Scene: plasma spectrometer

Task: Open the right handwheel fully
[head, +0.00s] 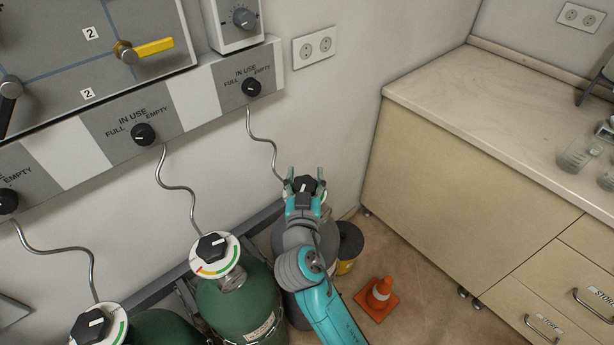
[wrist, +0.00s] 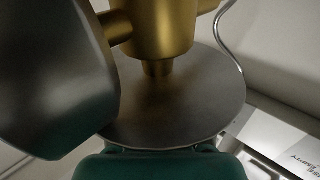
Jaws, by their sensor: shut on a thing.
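The right handwheel (head: 305,183) is a black knob above the grey gas cylinder (head: 291,237) in the head view. My gripper (head: 305,187) is around it, with one teal finger on each side, and is shut on it. My gripper and arm hide most of the valve and any dial below the knob. In the wrist view a brass valve body (wrist: 157,28) stands in front of a round grey disc (wrist: 180,105). A dark rounded part (wrist: 45,75) fills the left side, and teal gripper parts (wrist: 160,166) show at the bottom.
Two green cylinders (head: 240,300) with black handwheels (head: 211,246) stand to the left. A thin hose (head: 262,140) runs down from the wall panel (head: 245,80). An orange cone (head: 378,296) and a dark bin (head: 349,240) are on the floor; a cabinet (head: 450,180) stands right.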

